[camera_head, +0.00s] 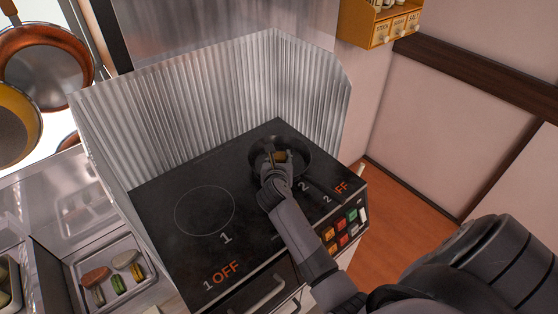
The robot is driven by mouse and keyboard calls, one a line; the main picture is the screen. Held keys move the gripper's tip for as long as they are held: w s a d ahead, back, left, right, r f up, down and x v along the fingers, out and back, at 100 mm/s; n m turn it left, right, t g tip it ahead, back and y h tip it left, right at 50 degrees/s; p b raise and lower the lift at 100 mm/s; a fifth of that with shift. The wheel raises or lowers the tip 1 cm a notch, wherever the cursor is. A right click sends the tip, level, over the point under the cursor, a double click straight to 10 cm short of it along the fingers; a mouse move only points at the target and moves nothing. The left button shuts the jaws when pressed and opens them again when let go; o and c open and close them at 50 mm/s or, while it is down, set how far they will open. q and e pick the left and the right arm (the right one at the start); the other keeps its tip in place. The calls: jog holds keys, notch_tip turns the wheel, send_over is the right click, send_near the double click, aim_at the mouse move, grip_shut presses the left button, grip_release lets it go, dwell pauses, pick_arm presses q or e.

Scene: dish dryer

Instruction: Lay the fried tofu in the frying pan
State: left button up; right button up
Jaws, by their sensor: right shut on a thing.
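The dark frying pan (300,148) stands on the stove's right burner, the one marked 2. My right gripper (277,158) is at the pan, its fingers above or inside the pan's left half. It is shut on a small brownish-yellow piece that looks like the fried tofu (279,155). The fingers and wrist hide much of the tofu and part of the pan. I cannot tell whether the tofu touches the pan's bottom. My left gripper is not in view.
The black stove top (160,198) has an empty left burner. A corrugated metal splash guard (180,115) stands along its back and sides. A tray (79,271) with several food pieces sits at lower left. Pans (45,62) hang at upper left. Coloured buttons line the stove front.

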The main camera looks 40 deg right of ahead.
jog(key=shift+f, duration=0.15)
jog(key=o, duration=1.1)
jog(key=shift+s+a+r, duration=0.15)
jog(key=shift+r, duration=0.05)
jog(key=v, duration=1.1)
jog(key=shift+s+a+r+p, duration=0.1)
jog(key=shift+s+a+p, duration=0.05)
jog(key=shift+s+p, duration=0.15)
